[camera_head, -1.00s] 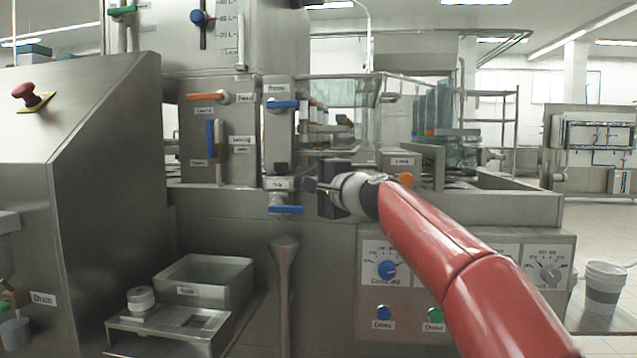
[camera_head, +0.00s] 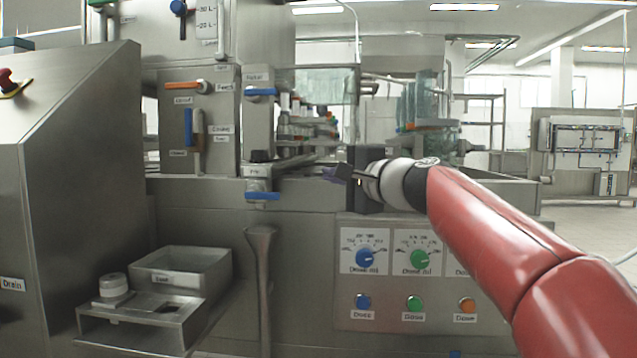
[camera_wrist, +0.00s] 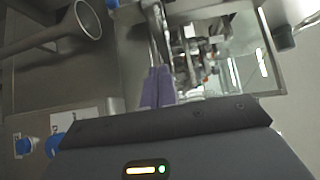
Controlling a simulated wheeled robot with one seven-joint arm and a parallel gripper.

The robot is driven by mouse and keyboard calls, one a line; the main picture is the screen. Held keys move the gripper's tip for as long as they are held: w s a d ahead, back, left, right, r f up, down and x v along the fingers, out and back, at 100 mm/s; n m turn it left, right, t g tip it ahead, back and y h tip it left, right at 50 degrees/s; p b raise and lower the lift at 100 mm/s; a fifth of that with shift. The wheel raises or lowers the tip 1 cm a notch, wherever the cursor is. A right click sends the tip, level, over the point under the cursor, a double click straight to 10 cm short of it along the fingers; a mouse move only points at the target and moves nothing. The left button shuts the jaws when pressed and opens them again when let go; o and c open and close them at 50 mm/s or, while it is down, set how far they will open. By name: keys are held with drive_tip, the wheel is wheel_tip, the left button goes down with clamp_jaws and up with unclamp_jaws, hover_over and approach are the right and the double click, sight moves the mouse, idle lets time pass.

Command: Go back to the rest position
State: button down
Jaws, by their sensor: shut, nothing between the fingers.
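My gripper (camera_head: 335,174) is at the end of my red arm in the head view, in front of the steel cup filler machine (camera_head: 300,220). Its fingers point left, near the blue-handled valve (camera_head: 262,195) but apart from it. In the wrist view the purple fingertips of my gripper (camera_wrist: 158,88) lie close together with nothing between them. Beyond them the machine's inner parts (camera_wrist: 205,50) show, partly blurred.
Below my arm is a panel with a blue dial (camera_head: 365,258), a green dial (camera_head: 419,259) and push buttons (camera_head: 414,303). A steel bin (camera_head: 182,272) stands on a low shelf at left. A funnel-topped post (camera_head: 262,270) rises in front of the machine. Floor shows at far right.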

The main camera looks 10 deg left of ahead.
drive_tip(key=s+d+f+n+g+h+p, duration=0.2)
drive_tip(key=s+d+f+n+h+p, duration=0.1)
drive_tip(key=s+d+f, duration=0.4)
drive_tip(key=s+d+f+n+g+h+p, duration=0.2)
drive_tip(key=s+d+f+h, duration=0.3)
drive_tip(key=s+d+f, duration=0.3)
drive_tip(key=s+d+f+n+g+h+p, duration=0.2)
drive_tip(key=s+d+f, duration=0.6)
drive_tip(key=s+f, duration=0.6)
drive_tip(key=s+n+h+p, duration=0.1)
drive_tip(key=s+h+p, duration=0.1)
drive_tip(key=s+h, duration=0.1)
drive_tip(key=shift+s+d+f+n+g+p, duration=0.2)
drive_tip(key=shift+s+n+g+p, duration=0.1)
drive_tip(key=shift+s, duration=0.4)
drive_tip(key=shift+r, duration=0.1)
